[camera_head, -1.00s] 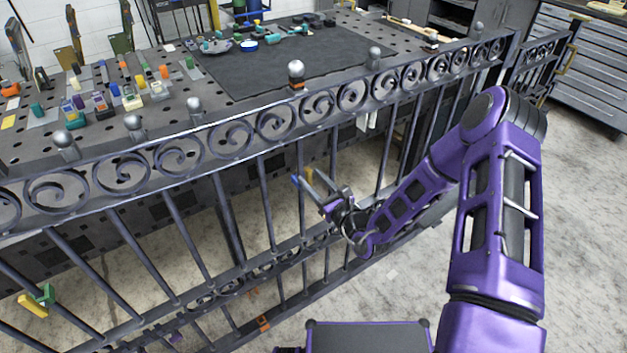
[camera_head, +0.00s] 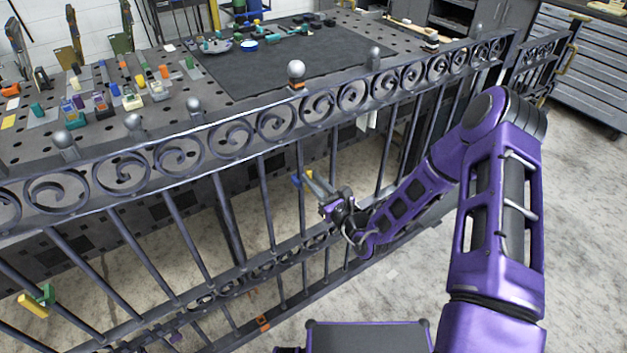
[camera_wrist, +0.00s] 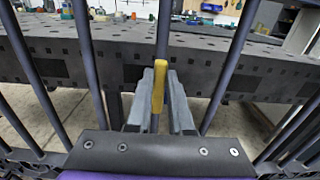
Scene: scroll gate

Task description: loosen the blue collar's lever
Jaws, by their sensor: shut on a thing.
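The blue collar (camera_head: 296,181) sits on an upright bar in the middle of the gate. Its yellow lever (camera_head: 308,175) shows beside it, partly hidden by my fingers. My gripper (camera_head: 312,183) is at the lever on the near side of the gate, with its fingers close together. In the wrist view the yellow lever (camera_wrist: 158,86) stands upright between the two grey fingers (camera_wrist: 162,98), and my gripper is shut on it. The blue collar cannot be made out in the wrist view.
The scrolled iron gate (camera_head: 233,139) runs across the view with close-set bars. A green collar (camera_head: 47,293) with a yellow lever (camera_head: 33,306) is at lower left. An orange piece (camera_head: 263,322) is low on the gate. A cluttered worktable (camera_head: 150,60) stands behind.

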